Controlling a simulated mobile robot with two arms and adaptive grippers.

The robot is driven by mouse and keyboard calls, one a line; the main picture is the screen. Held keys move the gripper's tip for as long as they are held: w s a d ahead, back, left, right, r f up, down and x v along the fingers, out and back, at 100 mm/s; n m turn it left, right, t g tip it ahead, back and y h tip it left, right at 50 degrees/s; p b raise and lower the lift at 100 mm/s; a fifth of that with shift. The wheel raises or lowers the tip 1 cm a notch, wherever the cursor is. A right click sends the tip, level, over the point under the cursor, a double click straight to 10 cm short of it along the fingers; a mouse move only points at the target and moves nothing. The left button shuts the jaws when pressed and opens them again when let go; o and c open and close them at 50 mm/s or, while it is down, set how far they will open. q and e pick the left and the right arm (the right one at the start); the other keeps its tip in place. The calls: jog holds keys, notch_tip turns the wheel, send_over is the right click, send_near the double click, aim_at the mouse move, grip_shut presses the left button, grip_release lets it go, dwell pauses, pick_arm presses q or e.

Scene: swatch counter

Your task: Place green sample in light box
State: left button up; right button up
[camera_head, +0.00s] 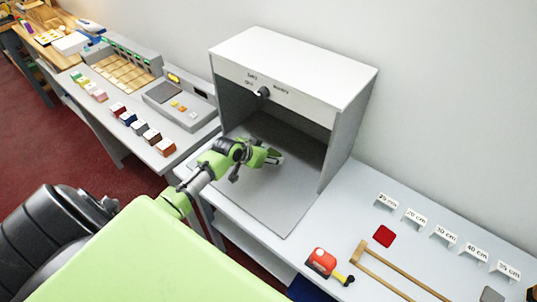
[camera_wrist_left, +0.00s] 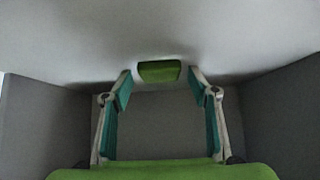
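The light box (camera_head: 330,165) is a white-topped grey booth with an open front and a knob on its header panel. My left gripper (camera_head: 272,157) reaches inside it, low over the grey floor. In the left wrist view the green sample (camera_wrist_left: 159,71) is a small green block just beyond the tips of my left gripper (camera_wrist_left: 160,85). The fingers are spread wide, with a gap on each side of the sample. In the head view I cannot pick out the sample from the green gripper. My right gripper is not in view.
Several coloured samples (camera_head: 142,127) lie in a row on the left counter by a grey device (camera_head: 180,98). Right of the box are a red square (camera_head: 384,236), a red tape measure (camera_head: 322,262), a wooden frame (camera_head: 385,270) and several length labels (camera_head: 443,233).

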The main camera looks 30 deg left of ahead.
pick_arm(q)
jog(key=shift+r, duration=0.1)
jog(key=shift+r, duration=0.15)
jog(key=b+v, duration=0.1)
jog(key=v, duration=1.1)
jog(key=shift+d, duration=0.1)
